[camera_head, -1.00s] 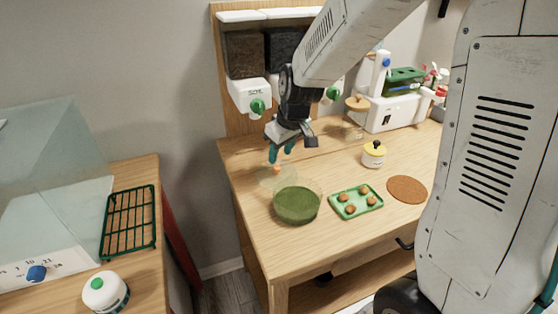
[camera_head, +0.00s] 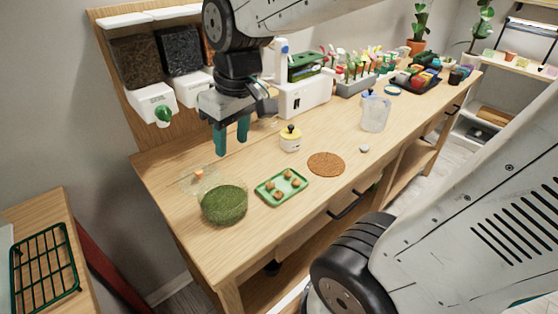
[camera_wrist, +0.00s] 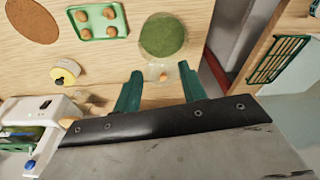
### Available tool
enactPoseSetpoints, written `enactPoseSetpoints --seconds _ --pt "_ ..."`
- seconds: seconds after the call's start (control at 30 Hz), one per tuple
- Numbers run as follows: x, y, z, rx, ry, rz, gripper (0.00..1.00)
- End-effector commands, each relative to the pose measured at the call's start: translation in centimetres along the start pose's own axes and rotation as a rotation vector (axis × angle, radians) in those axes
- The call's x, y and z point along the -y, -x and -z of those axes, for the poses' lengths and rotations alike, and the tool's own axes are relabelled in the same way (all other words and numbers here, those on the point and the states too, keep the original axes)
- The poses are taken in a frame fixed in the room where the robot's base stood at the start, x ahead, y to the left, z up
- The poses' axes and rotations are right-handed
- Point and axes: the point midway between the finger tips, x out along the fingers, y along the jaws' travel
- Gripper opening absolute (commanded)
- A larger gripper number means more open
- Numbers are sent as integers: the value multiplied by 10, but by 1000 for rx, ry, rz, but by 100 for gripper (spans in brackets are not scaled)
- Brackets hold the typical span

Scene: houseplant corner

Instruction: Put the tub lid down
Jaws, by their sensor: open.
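The tub lid is a clear, faint disc (camera_head: 190,183) with an orange knob (camera_head: 199,174). It lies on the wooden table at the left, close behind the round tub of green moss (camera_head: 224,205). The tub is open on top. My gripper (camera_head: 231,146) has green fingers, apart and empty, above the table to the right of the lid in the head view. In the wrist view the lid's orange knob (camera_wrist: 163,77) shows between the open fingers (camera_wrist: 160,69), with the tub (camera_wrist: 163,36) just beyond. The clear lid's outline is hard to make out.
A green tray (camera_head: 262,190) with several brown balls lies right of the tub. A yellow-lidded pot (camera_head: 290,141) and a round cork mat (camera_head: 326,164) are further right. Wall dispensers (camera_head: 155,100) hang behind. The table's front left corner is bare.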

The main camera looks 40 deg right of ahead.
Motion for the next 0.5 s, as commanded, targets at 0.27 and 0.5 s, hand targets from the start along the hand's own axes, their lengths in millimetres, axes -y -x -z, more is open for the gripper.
enactPoseSetpoints --seconds 0.27,0.5 --pt "12 26 -102 54 -160 -46 42" --pt "13 28 -124 71 -201 -60 42"
